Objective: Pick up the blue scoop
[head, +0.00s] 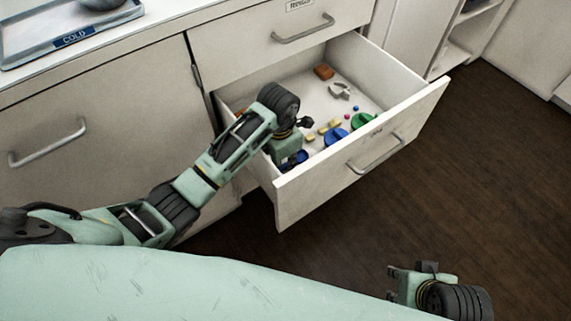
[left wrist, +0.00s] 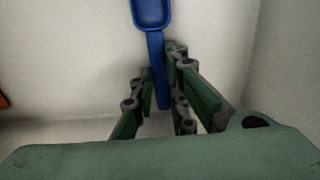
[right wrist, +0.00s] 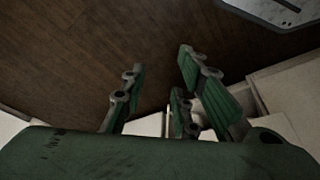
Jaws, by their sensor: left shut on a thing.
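The blue scoop (head: 299,157) is in the open drawer (head: 337,89), at its near left side, partly hidden by my left gripper (head: 286,160). In the left wrist view the scoop's bowl (left wrist: 152,12) points away from me, and its handle runs back between the fingers. My left gripper (left wrist: 157,72) is shut on that handle. Whether the scoop touches the drawer floor I cannot tell. My right gripper (head: 392,282) is outside the drawer, over the dark floor. In the right wrist view its fingers (right wrist: 160,66) are apart with nothing between them.
The drawer also holds a blue round thing (head: 336,136), a green round thing (head: 361,121), a brown block (head: 324,71), a grey shape (head: 340,90) and several small bits. The drawer's front panel (head: 345,165) and side walls surround my left gripper. A tray (head: 70,39) stands on the counter.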

